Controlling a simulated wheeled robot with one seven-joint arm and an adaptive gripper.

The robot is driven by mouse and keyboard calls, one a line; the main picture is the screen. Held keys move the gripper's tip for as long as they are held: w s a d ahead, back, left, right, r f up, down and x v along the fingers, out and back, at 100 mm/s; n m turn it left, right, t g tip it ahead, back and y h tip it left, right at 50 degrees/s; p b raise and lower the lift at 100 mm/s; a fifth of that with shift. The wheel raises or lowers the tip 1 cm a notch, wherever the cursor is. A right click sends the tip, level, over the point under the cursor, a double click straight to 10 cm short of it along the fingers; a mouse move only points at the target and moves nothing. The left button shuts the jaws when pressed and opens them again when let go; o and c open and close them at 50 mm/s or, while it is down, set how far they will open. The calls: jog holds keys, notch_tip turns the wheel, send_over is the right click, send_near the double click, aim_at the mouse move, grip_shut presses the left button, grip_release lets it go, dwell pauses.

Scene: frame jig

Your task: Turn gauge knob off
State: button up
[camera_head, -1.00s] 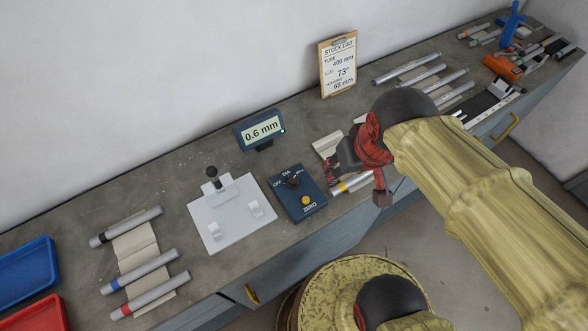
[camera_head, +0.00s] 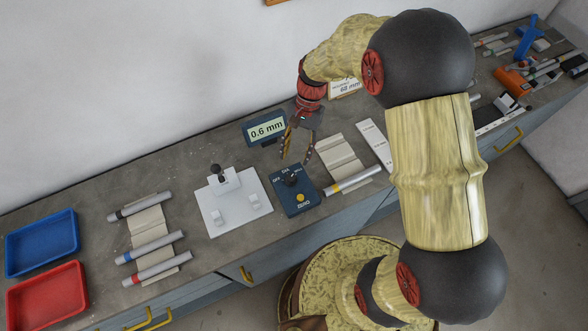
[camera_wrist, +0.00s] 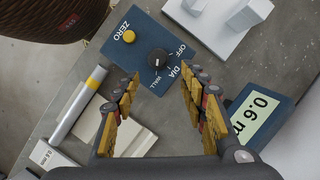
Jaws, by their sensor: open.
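The dark blue gauge box (camera_head: 297,195) lies on the bench, with a black knob (camera_head: 290,179) and a yellow ZERO button (camera_head: 300,198). In the wrist view the knob (camera_wrist: 159,61) sits among the labels OFF, DIA and WALL; its pointer direction is too small to tell for sure. The gauge display (camera_head: 266,129) stands behind the box and reads 0.6 mm, so it is lit. My gripper (camera_head: 296,157) is open and empty, pointing down above the knob. In the wrist view my gripper's fingers (camera_wrist: 161,88) spread to either side, short of the knob, not touching it.
A white fixture plate (camera_head: 235,208) with an upright black-tipped lever is left of the box. A yellow-banded tube (camera_head: 352,181) lies close on the right on a beige rest (camera_head: 340,155). Several tubes and the blue tray (camera_head: 42,243) and red tray (camera_head: 47,296) are further left.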

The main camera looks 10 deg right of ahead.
aim_at(291, 177)
jog(key=shift+s+x, duration=0.15)
jog(key=shift+x, duration=1.85)
jog(key=shift+s+x, duration=0.1)
jog(key=shift+x, duration=1.95)
jog(key=shift+r, duration=0.15)
jog(key=shift+c, duration=0.9)
grip_shut()
